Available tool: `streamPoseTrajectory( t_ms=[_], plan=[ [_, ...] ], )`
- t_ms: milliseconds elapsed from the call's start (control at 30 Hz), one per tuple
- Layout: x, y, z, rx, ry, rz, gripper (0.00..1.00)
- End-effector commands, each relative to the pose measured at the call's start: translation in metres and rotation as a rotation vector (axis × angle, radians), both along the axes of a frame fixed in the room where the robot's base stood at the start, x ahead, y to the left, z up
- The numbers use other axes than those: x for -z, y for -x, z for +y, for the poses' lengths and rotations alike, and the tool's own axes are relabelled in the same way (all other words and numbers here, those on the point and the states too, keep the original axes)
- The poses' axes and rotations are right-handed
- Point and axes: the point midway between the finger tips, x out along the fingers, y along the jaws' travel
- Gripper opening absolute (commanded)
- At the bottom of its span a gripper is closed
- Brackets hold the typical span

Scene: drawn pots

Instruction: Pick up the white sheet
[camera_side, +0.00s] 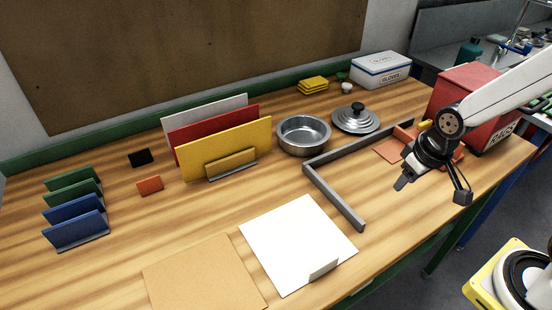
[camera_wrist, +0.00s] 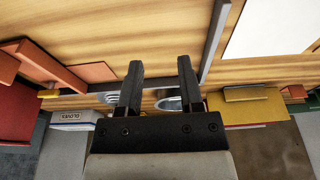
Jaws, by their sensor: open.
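In the wrist view, part of the white sheet (camera_wrist: 268,28) shows at the top right, cut off by the frame. My gripper (camera_side: 433,190) is open and empty, held above the table's right side, to the right of the sheet and apart from it. Its two dark fingers (camera_wrist: 159,68) show spread in the wrist view.
A grey angled bar (camera_side: 335,195) stands between gripper and sheet. A tan board (camera_side: 205,275) lies left of the sheet. A rack of white, red and yellow panels (camera_side: 225,150), a steel pan (camera_side: 303,137), a lid (camera_side: 356,119) and a red box (camera_side: 470,95) stand behind.

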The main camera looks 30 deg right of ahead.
Motion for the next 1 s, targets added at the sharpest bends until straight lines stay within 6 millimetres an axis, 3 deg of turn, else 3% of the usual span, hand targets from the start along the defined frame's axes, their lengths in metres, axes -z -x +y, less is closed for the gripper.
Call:
streamPoseTrajectory(
  t_ms=[267,467,767,1000],
  plan=[
    [0.008,0.007,0.002,0.054,-0.031,0.057,0.47],
    [0.028,0.026,0.012,0.205,-0.127,0.219,0.47],
    [0.054,0.059,0.048,0.539,-0.365,0.557,0.47],
    [0.061,0.065,0.083,0.805,-0.591,0.797,0.47]
  ],
)
